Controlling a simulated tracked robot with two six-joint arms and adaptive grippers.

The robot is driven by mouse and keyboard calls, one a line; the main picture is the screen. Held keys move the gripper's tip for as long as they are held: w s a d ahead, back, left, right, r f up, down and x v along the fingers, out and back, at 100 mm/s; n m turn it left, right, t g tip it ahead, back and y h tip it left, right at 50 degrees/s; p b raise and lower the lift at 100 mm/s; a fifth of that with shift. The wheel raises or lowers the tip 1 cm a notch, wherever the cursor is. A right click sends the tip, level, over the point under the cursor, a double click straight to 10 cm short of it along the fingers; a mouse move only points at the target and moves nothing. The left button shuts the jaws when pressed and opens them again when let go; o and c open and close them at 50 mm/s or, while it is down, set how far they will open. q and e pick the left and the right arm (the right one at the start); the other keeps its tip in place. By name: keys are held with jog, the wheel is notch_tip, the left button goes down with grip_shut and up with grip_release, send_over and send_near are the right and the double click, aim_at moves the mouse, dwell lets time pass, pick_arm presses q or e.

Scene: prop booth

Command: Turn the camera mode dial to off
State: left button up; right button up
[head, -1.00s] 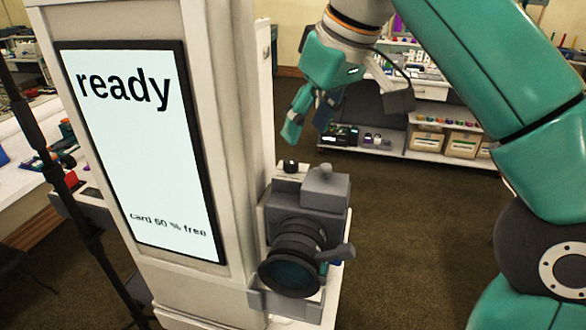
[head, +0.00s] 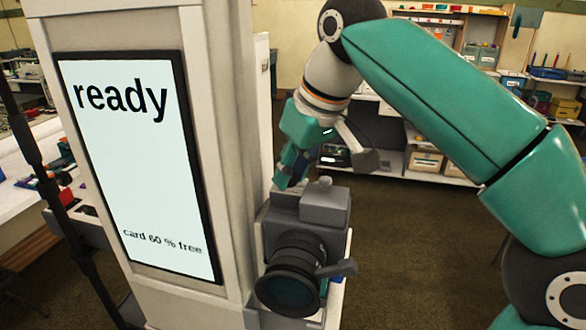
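The grey camera (head: 322,208) stands on a small shelf at the booth's right side, its dark round lens (head: 288,288) facing me. The booth's screen (head: 137,180) reads "ready" and "card 60 % free". My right gripper (head: 284,182) points down at the camera's top left rear, close to it. Its teal fingers overlap in this view, so I cannot tell whether they are open or touching anything. The small black knob seen there earlier, likely the mode dial, is now hidden behind the fingers, and its setting cannot be read. My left gripper is out of view.
The booth's pale column (head: 228,140) rises directly left of the camera and gripper. A dark stand pole (head: 45,185) is at the far left. Shelves with boxes (head: 425,162) stand at the back. The floor (head: 410,250) right of the camera is clear.

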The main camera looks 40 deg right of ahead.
grip_shut()
jog(key=n+p, duration=0.1)
jog(key=n+y+p, duration=0.1)
jog(key=n+p, duration=0.1)
jog(key=shift+d+r+g, duration=0.1)
jog(key=shift+r+g, duration=0.15)
jog(key=shift+g, duration=0.05)
jog(key=n+p, duration=0.1)
jog(key=n, duration=0.1)
jog(key=n+y+p, duration=0.1)
jog(key=n+p, duration=0.1)
jog(key=shift+w+d+g+y, duration=0.1)
jog(key=shift+g+y, duration=0.2)
jog(key=shift+g, duration=0.1)
jog(key=n+p, duration=0.1)
jog(key=n, duration=0.1)
jog(key=shift+w+f+n+g+y, duration=0.1)
jog(key=shift+n+g+y, duration=0.2)
jog(key=shift+g, duration=0.1)
jog(key=shift+n+g, duration=0.4)
jog(key=shift+n, duration=0.8)
